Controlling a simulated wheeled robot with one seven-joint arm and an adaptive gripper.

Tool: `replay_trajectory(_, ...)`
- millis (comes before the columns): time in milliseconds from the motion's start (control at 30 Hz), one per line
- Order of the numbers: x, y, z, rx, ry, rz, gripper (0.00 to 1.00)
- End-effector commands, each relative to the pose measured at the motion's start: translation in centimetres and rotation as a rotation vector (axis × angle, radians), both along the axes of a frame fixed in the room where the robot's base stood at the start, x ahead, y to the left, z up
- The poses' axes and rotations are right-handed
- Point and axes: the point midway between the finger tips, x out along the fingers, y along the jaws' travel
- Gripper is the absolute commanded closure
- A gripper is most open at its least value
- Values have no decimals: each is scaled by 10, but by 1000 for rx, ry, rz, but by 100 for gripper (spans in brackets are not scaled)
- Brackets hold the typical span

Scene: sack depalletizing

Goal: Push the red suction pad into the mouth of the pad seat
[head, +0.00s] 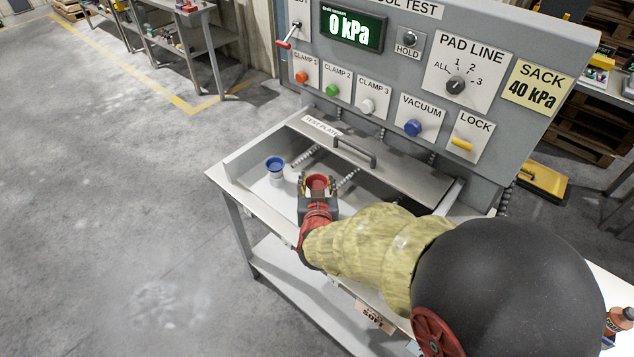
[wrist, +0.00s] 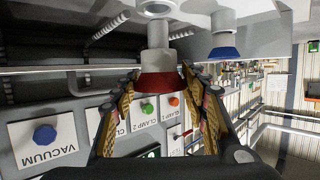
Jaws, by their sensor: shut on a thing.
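The red suction pad (head: 318,182) is between the fingers of my gripper (head: 318,190) over the open well of the test bench. In the wrist view, which is turned over, the red pad (wrist: 161,82) lies between the two yellow-padded fingers of my gripper (wrist: 163,78), which is shut on it. A pale stem (wrist: 158,42) runs from the pad towards a round grey ring (wrist: 155,8), which looks like the pad seat. I cannot tell whether stem and ring are joined. My fingers hide the seat in the head view.
A blue suction pad (head: 275,164) stands on a white stem just left of my gripper. The test plate (head: 375,150) with its handle is behind. The control panel (head: 430,80) rises at the back, its display (head: 351,27) reading 0 kPa.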

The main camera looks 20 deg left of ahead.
Motion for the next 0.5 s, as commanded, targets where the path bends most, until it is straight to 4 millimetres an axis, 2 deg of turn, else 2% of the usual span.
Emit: replay_trajectory(500, 0, 0, -4, 0, -1, 0, 82)
